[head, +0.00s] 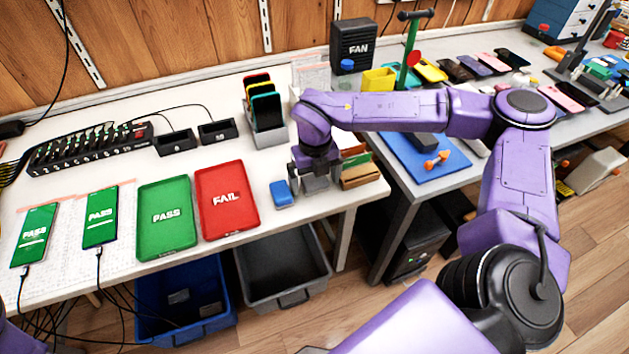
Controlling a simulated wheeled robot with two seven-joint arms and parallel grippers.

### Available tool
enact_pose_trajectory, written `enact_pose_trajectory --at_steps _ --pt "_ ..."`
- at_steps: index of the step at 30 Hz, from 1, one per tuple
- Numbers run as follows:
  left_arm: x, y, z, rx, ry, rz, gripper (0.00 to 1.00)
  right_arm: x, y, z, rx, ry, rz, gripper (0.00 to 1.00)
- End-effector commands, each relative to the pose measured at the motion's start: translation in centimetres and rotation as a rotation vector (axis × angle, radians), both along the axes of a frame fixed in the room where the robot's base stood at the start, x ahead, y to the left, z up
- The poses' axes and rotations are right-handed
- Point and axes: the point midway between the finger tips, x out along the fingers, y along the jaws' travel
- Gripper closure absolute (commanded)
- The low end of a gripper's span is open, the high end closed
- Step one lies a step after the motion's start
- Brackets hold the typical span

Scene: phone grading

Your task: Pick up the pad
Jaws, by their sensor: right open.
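The pad (284,194) looks like a small blue block with a pale base. It lies on the white bench near its front edge, just right of the red FAIL tray. My right gripper (315,187) points down just to the right of the pad, close to the bench top. It is open, and I see nothing held in it. A small gap seems to separate it from the pad. My left gripper is out of view.
The green PASS tray (167,245) and red FAIL tray (227,223) lie left of the pad. A small wooden box (362,179) of cards stands right of my gripper. A phone rack (270,136) stands behind. Bins (300,297) sit below the front edge.

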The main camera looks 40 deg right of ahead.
Motion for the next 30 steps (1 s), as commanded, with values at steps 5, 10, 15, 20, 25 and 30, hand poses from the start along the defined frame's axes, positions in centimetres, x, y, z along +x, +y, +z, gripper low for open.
enact_pose_trajectory --at_steps 5,10,15,20,25,30 --pt "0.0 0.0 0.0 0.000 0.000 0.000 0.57 0.1 0.1 0.0 0.000 -0.001 0.001 0.08" --pt "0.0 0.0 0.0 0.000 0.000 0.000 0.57 0.1 0.1 0.0 0.000 -0.001 0.001 0.60" --pt "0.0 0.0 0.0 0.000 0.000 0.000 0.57 0.1 0.1 0.1 0.000 -0.001 0.002 0.65" --pt "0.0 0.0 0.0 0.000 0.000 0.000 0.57 0.1 0.1 0.4 0.000 -0.002 0.002 0.65" --pt "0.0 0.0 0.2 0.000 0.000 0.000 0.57 0.2 0.1 2.7 0.000 -0.005 0.001 0.65" --pt "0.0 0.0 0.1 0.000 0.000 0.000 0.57 -2.9 0.6 7.0 0.001 -0.009 0.003 0.65"
